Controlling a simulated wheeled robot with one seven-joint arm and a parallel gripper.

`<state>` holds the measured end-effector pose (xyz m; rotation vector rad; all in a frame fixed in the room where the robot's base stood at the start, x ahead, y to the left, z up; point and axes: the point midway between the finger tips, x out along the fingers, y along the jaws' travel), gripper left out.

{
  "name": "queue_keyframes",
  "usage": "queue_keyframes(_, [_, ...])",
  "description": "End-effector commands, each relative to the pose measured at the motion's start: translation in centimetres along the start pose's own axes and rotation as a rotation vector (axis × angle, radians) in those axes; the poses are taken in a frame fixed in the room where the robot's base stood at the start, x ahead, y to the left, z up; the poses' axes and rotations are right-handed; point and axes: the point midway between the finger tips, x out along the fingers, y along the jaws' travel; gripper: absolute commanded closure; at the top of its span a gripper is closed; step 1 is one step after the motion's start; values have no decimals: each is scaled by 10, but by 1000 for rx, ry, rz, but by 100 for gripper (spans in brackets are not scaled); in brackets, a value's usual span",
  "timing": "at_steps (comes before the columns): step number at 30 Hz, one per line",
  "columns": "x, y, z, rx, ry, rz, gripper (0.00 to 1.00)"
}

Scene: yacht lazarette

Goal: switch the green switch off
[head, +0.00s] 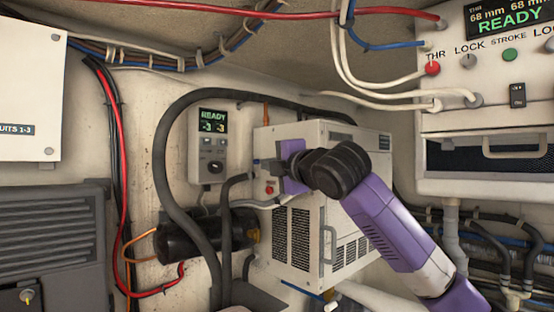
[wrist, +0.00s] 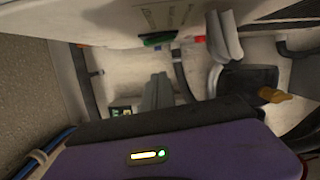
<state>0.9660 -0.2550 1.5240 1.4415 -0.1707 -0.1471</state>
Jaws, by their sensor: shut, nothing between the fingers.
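A green switch (wrist: 158,40) shows in the wrist view on the face of a white cabinet (wrist: 110,18), seen at a steep angle with dark lettering beside it. Its setting cannot be read. In the head view my gripper (head: 265,164) is in front of the same white cabinet (head: 308,225), near its left front edge, and the switch cannot be made out there. The grey fingers (wrist: 159,82) are together with nothing between them. In the wrist view they are apart from the switch.
A red button (head: 268,190) sits just below my gripper on the cabinet. Thick dark hoses (head: 162,175) loop close on the left. A wall controller (head: 209,147) reads READY. A panel (head: 480,90) at upper right has red and green buttons.

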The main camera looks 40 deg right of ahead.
Motion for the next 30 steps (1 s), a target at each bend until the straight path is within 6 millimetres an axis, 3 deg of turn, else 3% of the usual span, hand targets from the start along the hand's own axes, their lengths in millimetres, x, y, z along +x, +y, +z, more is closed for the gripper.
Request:
queue_keyframes(1, [1,2,14,3,-9,-1,100])
queue_keyframes(8, [5,1,32,2,-6,-1,100])
queue_keyframes(30, [7,1,39,56,-6,-13,100])
